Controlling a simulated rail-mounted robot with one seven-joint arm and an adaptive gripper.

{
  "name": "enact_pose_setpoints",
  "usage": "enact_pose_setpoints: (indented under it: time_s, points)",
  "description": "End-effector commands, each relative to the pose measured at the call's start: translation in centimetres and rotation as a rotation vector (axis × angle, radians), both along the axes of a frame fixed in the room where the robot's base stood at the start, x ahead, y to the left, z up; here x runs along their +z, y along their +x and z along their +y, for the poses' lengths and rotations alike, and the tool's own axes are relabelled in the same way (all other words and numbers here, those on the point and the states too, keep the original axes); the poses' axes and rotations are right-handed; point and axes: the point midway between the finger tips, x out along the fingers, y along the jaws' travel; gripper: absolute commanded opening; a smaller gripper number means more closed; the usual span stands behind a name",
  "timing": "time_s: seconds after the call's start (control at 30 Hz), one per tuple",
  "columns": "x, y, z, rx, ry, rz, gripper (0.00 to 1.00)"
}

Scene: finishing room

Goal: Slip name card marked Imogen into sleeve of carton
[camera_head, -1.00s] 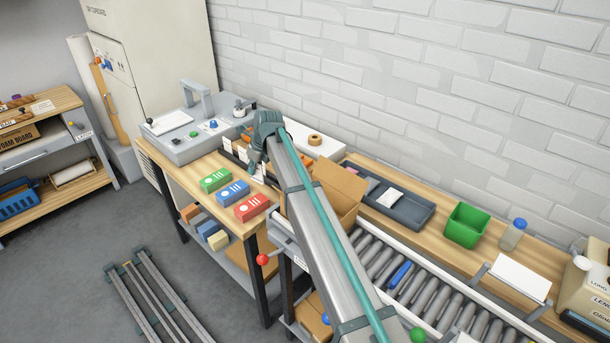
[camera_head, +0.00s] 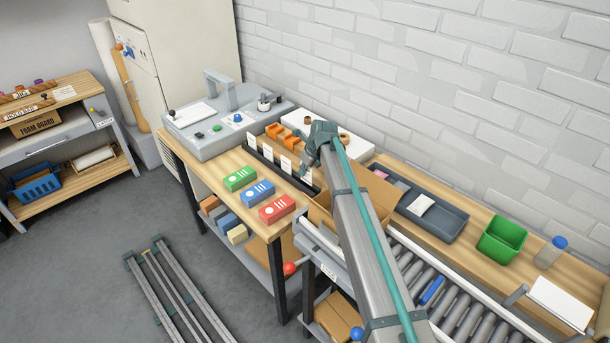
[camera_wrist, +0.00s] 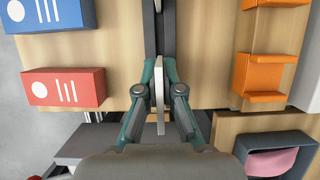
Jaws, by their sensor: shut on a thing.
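My gripper (camera_head: 306,170) is at the right end of a dark card rack (camera_head: 262,157) on the wooden bench. In the wrist view my gripper (camera_wrist: 160,92) is shut on a white card (camera_wrist: 160,100), seen edge-on between the fingertips. The card's face and any name on it cannot be read. Other white cards (camera_head: 286,163) stand upright in the rack to the left. An open cardboard carton (camera_head: 378,195) stands right of the gripper, partly hidden behind my arm. Its sleeve cannot be made out.
Green (camera_head: 240,179), blue (camera_head: 258,193) and red (camera_head: 277,209) boxes lie along the bench's front. Orange holders (camera_head: 290,138) stand behind the rack. A grey tray (camera_head: 440,222) and green bin (camera_head: 502,240) are right of the carton, behind a roller conveyor (camera_head: 460,305).

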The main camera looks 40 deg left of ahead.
Motion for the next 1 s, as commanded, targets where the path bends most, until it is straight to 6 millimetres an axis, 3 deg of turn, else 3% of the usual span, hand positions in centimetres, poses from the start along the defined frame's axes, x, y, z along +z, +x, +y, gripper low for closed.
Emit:
enact_pose_setpoints:
  time_s: [0.27, 0.63, 0.7, 0.8, 1.0]
  points:
    - [-3.0, 0.0, 0.0, 0.001, 0.0, 0.0, 0.0]
    - [-3.6, 0.0, 0.0, 0.0, 0.0, 0.0, 0.0]
    - [-3.5, 0.0, 0.0, 0.001, 0.0, 0.0, 0.17]
    - [-3.5, 0.0, 0.0, 0.001, 0.0, 0.0, 0.31]
    - [-3.4, 0.0, 0.0, 0.0, 0.0, 0.0, 0.31]
